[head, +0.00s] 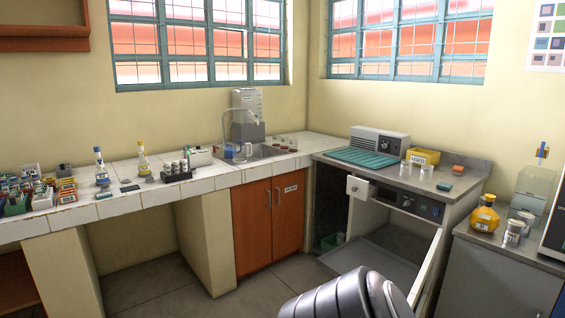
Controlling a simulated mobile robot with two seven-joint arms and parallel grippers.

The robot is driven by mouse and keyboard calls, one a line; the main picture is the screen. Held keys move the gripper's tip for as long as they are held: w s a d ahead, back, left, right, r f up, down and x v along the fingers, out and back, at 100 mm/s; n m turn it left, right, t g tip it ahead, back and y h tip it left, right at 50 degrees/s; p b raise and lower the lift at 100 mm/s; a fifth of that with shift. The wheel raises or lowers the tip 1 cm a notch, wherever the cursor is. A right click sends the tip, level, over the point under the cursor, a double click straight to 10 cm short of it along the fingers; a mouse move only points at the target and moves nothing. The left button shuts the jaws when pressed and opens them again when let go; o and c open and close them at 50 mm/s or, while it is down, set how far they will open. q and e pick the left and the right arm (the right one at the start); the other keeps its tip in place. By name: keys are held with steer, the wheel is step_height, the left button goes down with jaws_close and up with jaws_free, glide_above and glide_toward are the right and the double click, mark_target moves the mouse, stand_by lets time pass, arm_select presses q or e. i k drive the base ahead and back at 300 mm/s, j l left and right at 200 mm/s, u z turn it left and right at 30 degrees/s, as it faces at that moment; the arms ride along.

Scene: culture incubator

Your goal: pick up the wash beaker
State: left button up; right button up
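I cannot tell for sure which vessel is the wash beaker. A small clear vessel (248,150) stands by the sink (262,153) on the white tiled counter, near the tap, with a blue item (229,151) to its left. Two clear beakers stand on top of the incubator (405,168), in front of a yellow box. All are small and far off in the head view. Neither of my grippers is in view; only a dark rounded part of my own body shows at the bottom edge.
The incubator's door (428,270) stands open toward the front. Racks and bottles (142,160) crowd the left counter. A yellow flask (485,214) stands on the right cabinet. The middle floor is clear.

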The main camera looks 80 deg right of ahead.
mark_target(406, 165)
steer(key=z, duration=2.6)
steer(key=i+l+z, duration=0.2)
steer(key=z, duration=0.2)
steer(key=i+l+z, duration=0.1)
steer(key=i+z, duration=0.3)
steer(key=i+l, duration=0.1)
steer(key=i, duration=0.35)
